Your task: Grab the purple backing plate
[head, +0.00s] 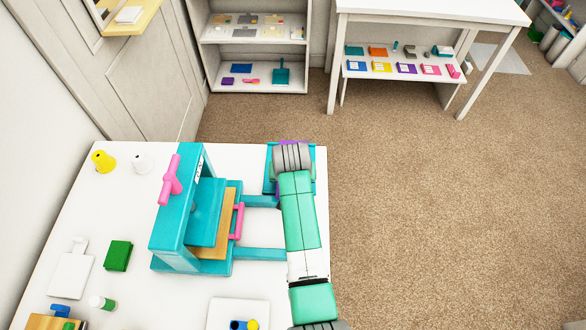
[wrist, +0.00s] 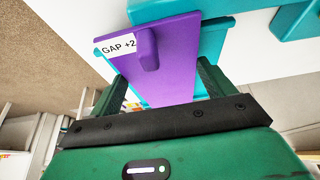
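The purple backing plate (wrist: 168,75) carries a white label reading "GAP +2" and a raised purple grip in the wrist view. It lies over a teal holder (wrist: 212,42). In the head view only slivers of purple (head: 290,141) show around my arm's end, over the teal holder (head: 309,165) at the table's far right edge. My gripper (wrist: 165,88) has its two dark green fingers spread wide, one on each side of the plate. I see no clear grip on it. The fingertips are partly hidden behind the plate and holder.
A teal press (head: 185,215) with pink handles stands left of my arm on the white table (head: 150,298); teal rails link it toward the holder. A green block (head: 117,256), yellow cone (head: 103,162) and white boards are farther left. Shelves stand at the back.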

